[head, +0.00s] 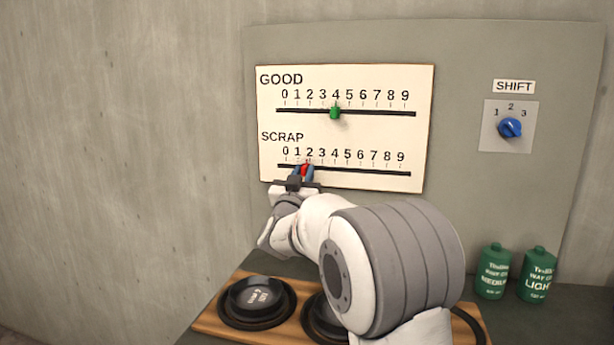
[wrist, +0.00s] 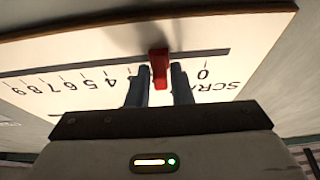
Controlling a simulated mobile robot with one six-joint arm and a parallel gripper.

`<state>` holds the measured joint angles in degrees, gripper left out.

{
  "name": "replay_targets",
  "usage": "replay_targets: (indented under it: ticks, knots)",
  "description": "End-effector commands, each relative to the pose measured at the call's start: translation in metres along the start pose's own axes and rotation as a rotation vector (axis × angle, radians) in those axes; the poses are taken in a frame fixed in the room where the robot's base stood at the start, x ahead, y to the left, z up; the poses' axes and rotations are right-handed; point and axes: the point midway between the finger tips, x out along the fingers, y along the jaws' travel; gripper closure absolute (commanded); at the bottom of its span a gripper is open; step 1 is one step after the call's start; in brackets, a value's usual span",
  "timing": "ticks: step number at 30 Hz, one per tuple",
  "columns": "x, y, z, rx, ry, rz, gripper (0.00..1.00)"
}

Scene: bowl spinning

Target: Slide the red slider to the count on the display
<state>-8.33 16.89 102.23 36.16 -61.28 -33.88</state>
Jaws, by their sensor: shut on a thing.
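The red slider (head: 304,168) sits on the lower track, marked SCRAP, of the white scale panel (head: 380,135). In the head view it is close to the 2 mark. The wrist view shows the red slider (wrist: 158,68) upside down, between the 0 and the 4; the digits behind it are hidden. My gripper (head: 303,172) is shut on the slider, one finger on each side. It also shows in the wrist view (wrist: 159,80). The green slider (head: 335,113) stands at 4 on the upper GOOD track. No separate count display shows in either view.
A blue SHIFT knob (head: 510,128) is on the right of the grey board. Two green canisters, one (head: 493,271) beside the other (head: 538,274), stand below it. The track right of the slider is clear.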

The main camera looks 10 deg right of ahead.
Motion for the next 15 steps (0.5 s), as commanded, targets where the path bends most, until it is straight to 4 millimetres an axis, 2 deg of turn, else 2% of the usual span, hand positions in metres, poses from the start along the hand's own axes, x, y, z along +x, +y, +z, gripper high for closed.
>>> replay_targets:
  ticks: [5,6,11,15]
  knots:
    - [0.0019,0.0064,0.0018,-0.005,-0.001,0.01,1.0]
    - [0.0023,0.0075,0.002,-0.006,-0.001,0.012,0.78]
    - [0.0035,0.0105,0.0027,-0.008,-0.002,0.016,0.65]
    - [0.004,0.0115,0.003,-0.009,-0.002,0.018,0.65]
